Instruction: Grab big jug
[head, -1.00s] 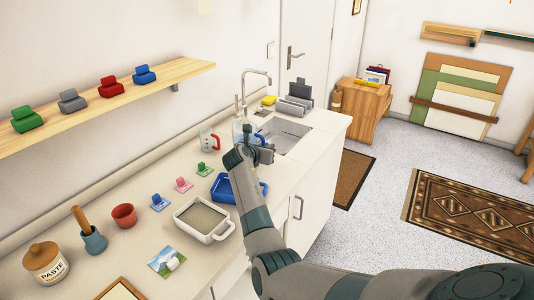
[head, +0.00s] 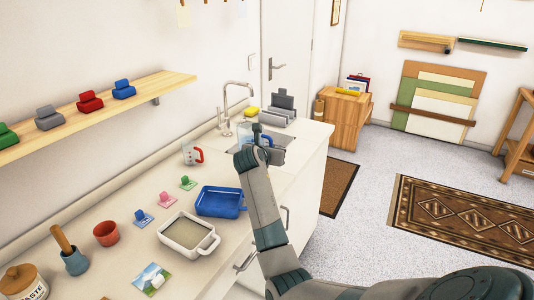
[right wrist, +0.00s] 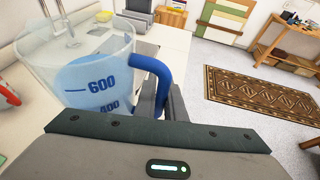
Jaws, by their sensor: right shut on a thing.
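The big jug is clear with blue measuring marks, a blue handle and blue at its base; it fills the left of the right wrist view (right wrist: 85,75). In the head view the jug (head: 243,130) is upright at the sink, partly hidden by my arm. My right gripper (head: 259,136) is shut on its blue handle (right wrist: 150,70). The fingers also show in the right wrist view (right wrist: 174,104), largely behind my gripper body. I cannot tell if the jug's base touches anything. My left gripper is not in view.
A smaller jug with a red handle (head: 191,152) stands left of the big jug. A blue tray (head: 221,212) and a white dish (head: 167,236) are nearer on the counter. Open floor lies right.

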